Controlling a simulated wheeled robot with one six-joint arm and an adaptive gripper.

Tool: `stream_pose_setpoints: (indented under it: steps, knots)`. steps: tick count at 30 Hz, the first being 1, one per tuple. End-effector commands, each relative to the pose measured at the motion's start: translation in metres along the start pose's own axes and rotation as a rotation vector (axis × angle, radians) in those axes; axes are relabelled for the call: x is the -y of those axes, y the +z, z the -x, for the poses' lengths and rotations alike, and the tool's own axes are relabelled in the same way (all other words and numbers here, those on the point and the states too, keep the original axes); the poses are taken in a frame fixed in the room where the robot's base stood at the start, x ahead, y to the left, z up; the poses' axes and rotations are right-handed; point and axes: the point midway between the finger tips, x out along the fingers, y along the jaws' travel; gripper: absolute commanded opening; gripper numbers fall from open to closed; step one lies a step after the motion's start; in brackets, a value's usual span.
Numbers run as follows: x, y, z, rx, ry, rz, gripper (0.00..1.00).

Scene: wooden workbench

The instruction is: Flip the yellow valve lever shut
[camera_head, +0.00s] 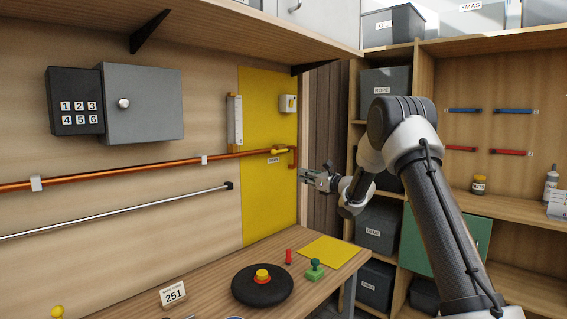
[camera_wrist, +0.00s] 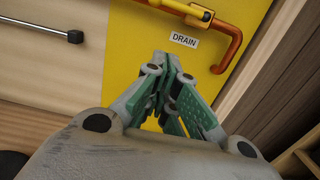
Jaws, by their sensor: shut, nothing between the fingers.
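The yellow valve lever (camera_head: 280,151) sits on the copper pipe (camera_head: 130,174) in front of the yellow wall panel (camera_head: 255,205), just above a white DRAIN label (camera_head: 273,161). In the wrist view the lever (camera_wrist: 190,9) is at the top edge, lying roughly along the pipe, and is partly cut off by the frame. My gripper (camera_head: 301,174) is to the right of the lever and a little below it, apart from it. In the wrist view my gripper (camera_wrist: 168,56) points towards the panel below the label, with its fingers together and empty.
The pipe bends down at its right end (camera_wrist: 232,50). A wooden shelf (camera_head: 200,35) overhangs the wall. Shelving with bins stands to the right.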

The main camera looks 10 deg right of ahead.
Motion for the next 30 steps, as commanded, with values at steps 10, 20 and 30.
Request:
stream_pose_setpoints:
  steps: [10, 20, 30]
  knots:
    - [0.0, -0.001, -0.003, -0.002, -0.002, -0.002, 0.0]
    - [-0.001, -0.001, -0.058, -0.001, 0.0, -0.002, 0.0]
    - [0.001, 0.021, -0.105, 0.001, -0.003, -0.003, 0.0]
